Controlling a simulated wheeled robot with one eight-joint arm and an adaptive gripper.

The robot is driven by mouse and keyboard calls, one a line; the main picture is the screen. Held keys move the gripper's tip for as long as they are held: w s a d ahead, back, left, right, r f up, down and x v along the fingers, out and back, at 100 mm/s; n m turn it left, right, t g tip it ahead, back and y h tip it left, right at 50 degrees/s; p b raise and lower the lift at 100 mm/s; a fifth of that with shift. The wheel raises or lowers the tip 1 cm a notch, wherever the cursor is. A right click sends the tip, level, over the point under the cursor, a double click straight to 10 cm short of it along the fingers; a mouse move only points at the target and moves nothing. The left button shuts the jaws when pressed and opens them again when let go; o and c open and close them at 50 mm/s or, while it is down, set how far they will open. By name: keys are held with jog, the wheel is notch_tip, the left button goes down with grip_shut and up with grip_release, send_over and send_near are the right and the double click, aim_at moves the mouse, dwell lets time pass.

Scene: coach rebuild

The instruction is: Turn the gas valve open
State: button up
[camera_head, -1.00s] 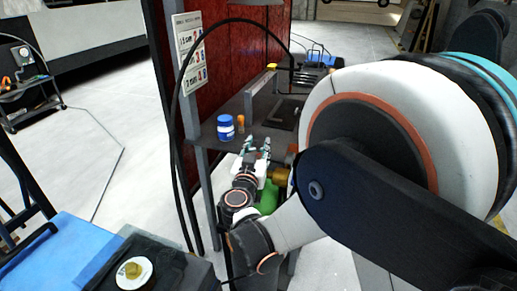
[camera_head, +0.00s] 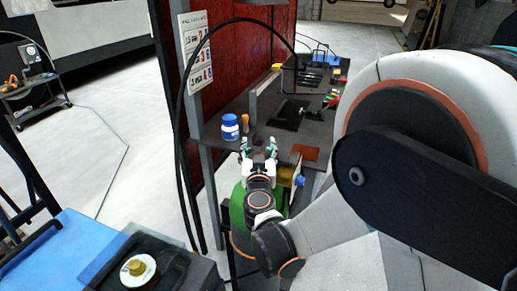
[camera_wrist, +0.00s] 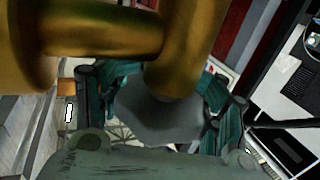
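A green gas cylinder (camera_head: 240,215) stands under the near end of the dark bench, partly hidden by my arm. Brass valve fittings (camera_head: 286,175) with a blue part (camera_head: 300,181) show just right of my gripper (camera_head: 259,144). The two teal fingertips are apart and point away from the head camera. In the wrist view, brass pipework (camera_wrist: 110,30) fills the top, close to the camera. A grey, faceted, knob-like part (camera_wrist: 160,120) lies below it, between the spread fingers of my gripper (camera_wrist: 165,105). I cannot tell whether the fingers touch it.
A blue-lidded bottle (camera_head: 230,127) and a small orange item (camera_head: 245,122) stand on the dark bench (camera_head: 215,138). A black hose loops from the bench to the floor. A blue-topped table (camera_head: 65,245) is at lower left.

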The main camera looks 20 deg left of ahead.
jog(key=v, duration=1.2)
